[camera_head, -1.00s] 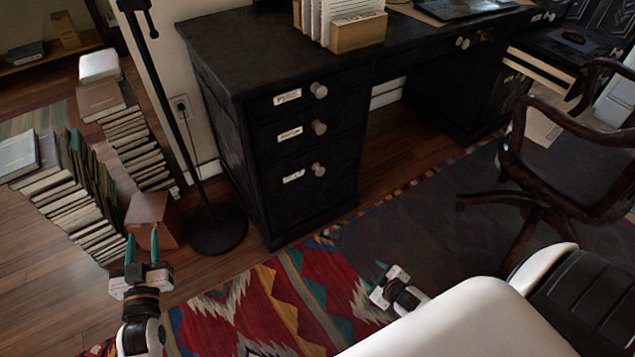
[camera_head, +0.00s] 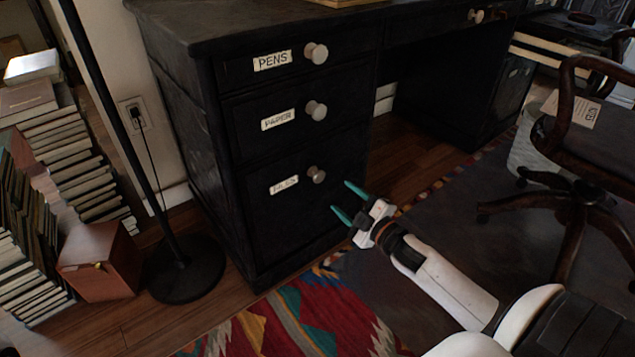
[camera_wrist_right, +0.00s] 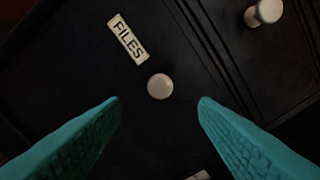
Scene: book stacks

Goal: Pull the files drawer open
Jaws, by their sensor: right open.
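The files drawer (camera_head: 296,216) is the lowest of three drawers in the black desk. It is shut flush with the front. Its white FILES label (camera_head: 284,184) and round pale knob (camera_head: 317,174) show in the head view. In the right wrist view the FILES label (camera_wrist_right: 128,39) and the knob (camera_wrist_right: 160,86) are clear. My right gripper (camera_head: 343,201) is open with teal fingers, just in front of the drawer, below and right of the knob. In the wrist view the knob lies ahead, between the two fingers, apart from both. My left gripper is not in view.
Above are the PAPER drawer (camera_head: 277,119) and the PENS drawer (camera_head: 272,62), both shut. A black lamp stand (camera_head: 184,268), a reddish-brown box (camera_head: 95,262) and stacked books (camera_head: 83,160) stand left of the desk. A wooden chair (camera_head: 578,120) stands at right. The patterned rug (camera_head: 300,318) before the desk is clear.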

